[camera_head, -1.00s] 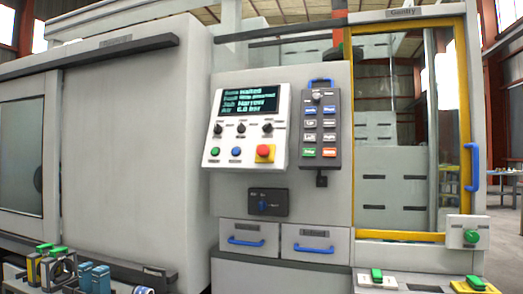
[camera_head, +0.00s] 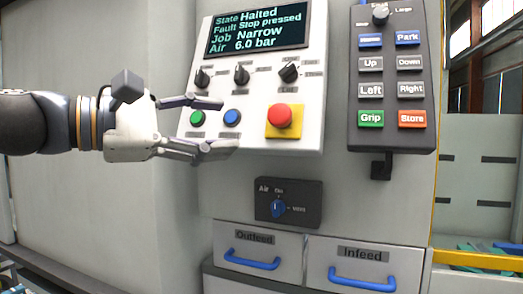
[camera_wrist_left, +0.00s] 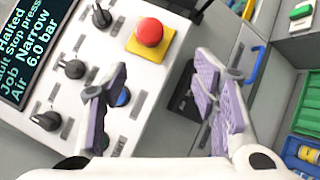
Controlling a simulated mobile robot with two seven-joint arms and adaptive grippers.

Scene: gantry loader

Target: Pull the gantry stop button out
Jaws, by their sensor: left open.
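The red mushroom-shaped stop button (camera_head: 280,116) sits on a yellow square plate at the lower right of the white control panel (camera_head: 310,75). In the left wrist view the stop button (camera_wrist_left: 149,32) shows at the top, beyond the fingers. The panel's screen (camera_head: 257,32) reads "State Halted, Fault Stop pressed, Job Narrow, Air 6.0 bar". My left gripper (camera_head: 226,124) is open and empty, left of the stop button and apart from it, its fingers pointing right. It also shows in the left wrist view (camera_wrist_left: 163,80). My right gripper is in neither view.
A green button (camera_head: 197,118), a blue button (camera_head: 232,117) and several black knobs are close to my left fingers. A dark pendant (camera_head: 391,85) hangs right of the panel. Below are an air switch (camera_head: 288,203) and two drawers with blue handles (camera_head: 362,280).

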